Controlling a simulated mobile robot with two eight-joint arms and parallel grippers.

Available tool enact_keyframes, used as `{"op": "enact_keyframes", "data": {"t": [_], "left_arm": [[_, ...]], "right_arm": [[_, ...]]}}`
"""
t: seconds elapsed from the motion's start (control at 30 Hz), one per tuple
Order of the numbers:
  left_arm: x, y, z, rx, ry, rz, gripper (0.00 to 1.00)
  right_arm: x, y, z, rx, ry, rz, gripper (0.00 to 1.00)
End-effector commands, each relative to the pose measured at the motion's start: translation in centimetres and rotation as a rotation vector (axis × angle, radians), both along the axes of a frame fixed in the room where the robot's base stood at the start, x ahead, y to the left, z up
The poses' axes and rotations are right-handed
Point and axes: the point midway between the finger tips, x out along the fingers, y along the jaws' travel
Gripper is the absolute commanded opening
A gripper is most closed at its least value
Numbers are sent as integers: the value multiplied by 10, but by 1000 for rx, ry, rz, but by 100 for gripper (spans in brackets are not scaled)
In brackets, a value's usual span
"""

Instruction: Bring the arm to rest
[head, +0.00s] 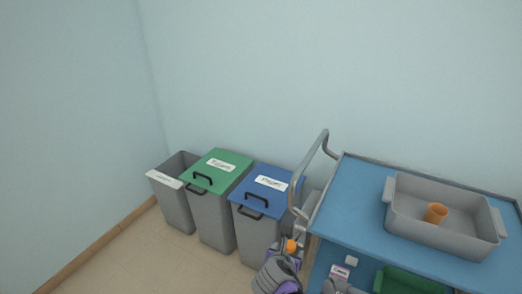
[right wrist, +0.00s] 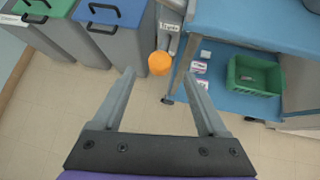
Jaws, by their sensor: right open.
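My right gripper (right wrist: 158,75) is open in the right wrist view, with its two grey fingers apart. In the head view my right gripper (head: 292,240) shows at the bottom centre, in front of the blue-lidded bin and left of the cart. An orange round thing (right wrist: 159,63) shows just past the fingertips in the right wrist view. I cannot tell how far beyond the fingers it is, and nothing is visibly gripped. My left gripper is not in view.
An open grey bin (head: 178,210), a green-lidded bin (head: 214,215) and a blue-lidded bin (head: 262,235) stand by the wall. A blue cart (head: 350,210) carries a grey tray (head: 440,235) holding an orange cup (head: 435,213). A green crate (right wrist: 254,88) sits on its lower shelf.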

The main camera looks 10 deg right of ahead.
Motion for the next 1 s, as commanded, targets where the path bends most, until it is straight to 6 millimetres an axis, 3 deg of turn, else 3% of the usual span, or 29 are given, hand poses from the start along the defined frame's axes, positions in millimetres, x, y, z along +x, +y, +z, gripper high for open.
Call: {"op": "enact_keyframes", "data": {"t": [0.13, 0.27, 0.43, 0.6, 0.9, 1.0], "left_arm": [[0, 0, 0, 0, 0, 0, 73], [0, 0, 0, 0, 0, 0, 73], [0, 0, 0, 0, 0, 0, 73], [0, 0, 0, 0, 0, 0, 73], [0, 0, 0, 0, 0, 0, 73], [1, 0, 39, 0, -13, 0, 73]], "right_arm": [[-14, -12, 0, 112, -12, -107, 76], [-49, -33, -2, 392, -47, -388, 76], [-112, -56, -10, 852, -116, -913, 76], [-168, -63, -21, 1235, -192, -1436, 76], [-237, -54, -40, 1661, -309, -2210, 76], [-231, -54, 1, 1670, -308, -2183, 76]]}}
